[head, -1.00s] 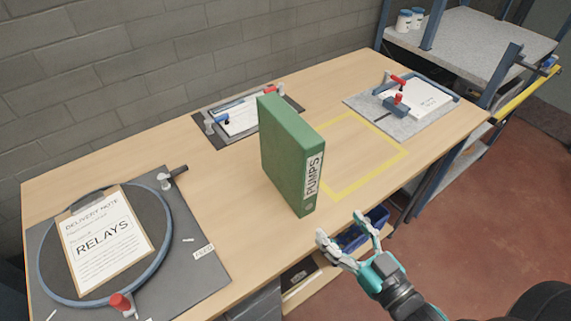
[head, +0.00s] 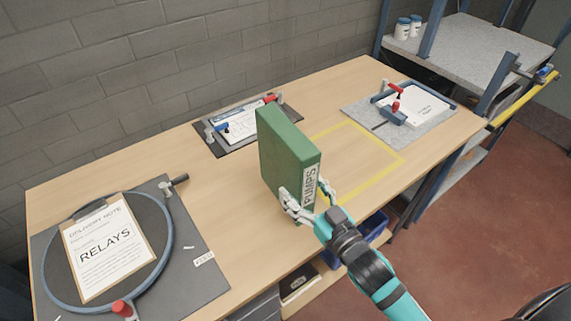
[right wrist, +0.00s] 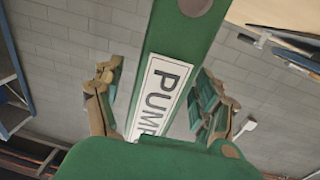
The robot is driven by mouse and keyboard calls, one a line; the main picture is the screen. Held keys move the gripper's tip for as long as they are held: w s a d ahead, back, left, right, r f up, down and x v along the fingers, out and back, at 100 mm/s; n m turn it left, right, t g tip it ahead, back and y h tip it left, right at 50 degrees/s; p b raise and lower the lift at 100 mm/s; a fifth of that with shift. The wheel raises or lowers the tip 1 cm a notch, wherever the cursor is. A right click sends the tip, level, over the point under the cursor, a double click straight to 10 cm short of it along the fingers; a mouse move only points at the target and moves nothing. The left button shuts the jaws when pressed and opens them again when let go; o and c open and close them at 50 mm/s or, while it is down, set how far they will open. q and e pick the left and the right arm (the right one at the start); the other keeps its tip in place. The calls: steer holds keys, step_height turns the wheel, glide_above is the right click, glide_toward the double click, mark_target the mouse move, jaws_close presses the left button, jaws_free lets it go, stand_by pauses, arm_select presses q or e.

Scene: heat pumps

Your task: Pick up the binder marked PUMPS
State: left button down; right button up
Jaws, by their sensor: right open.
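The green binder marked PUMPS (head: 285,150) stands upright on the wooden table near its front edge, its white-labelled spine facing me. My right gripper (head: 311,197) is open at the lower part of the spine, one finger on each side of the binder. In the right wrist view the spine (right wrist: 178,70) runs between the two open fingers (right wrist: 160,100), with a visible gap on each side. Contact with the binder does not show. My left gripper is in neither view.
A yellow taped outline (head: 385,168) on the table lies right of the binder, empty. A round turntable (head: 160,262) with a RELAYS clipboard (head: 120,255) is at the left. Clamped paper fixtures stand behind (head: 212,146) and at the back right (head: 440,128). A blue bin (head: 372,228) sits below the table.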

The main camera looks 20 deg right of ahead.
steer(key=x, duration=0.4)
steer(key=shift+w+a+r+p, duration=0.1)
steer(key=shift+w+r+p, duration=0.1)
steer(key=shift+p, duration=0.15)
steer(key=shift+c, duration=0.4)
jaws_close()
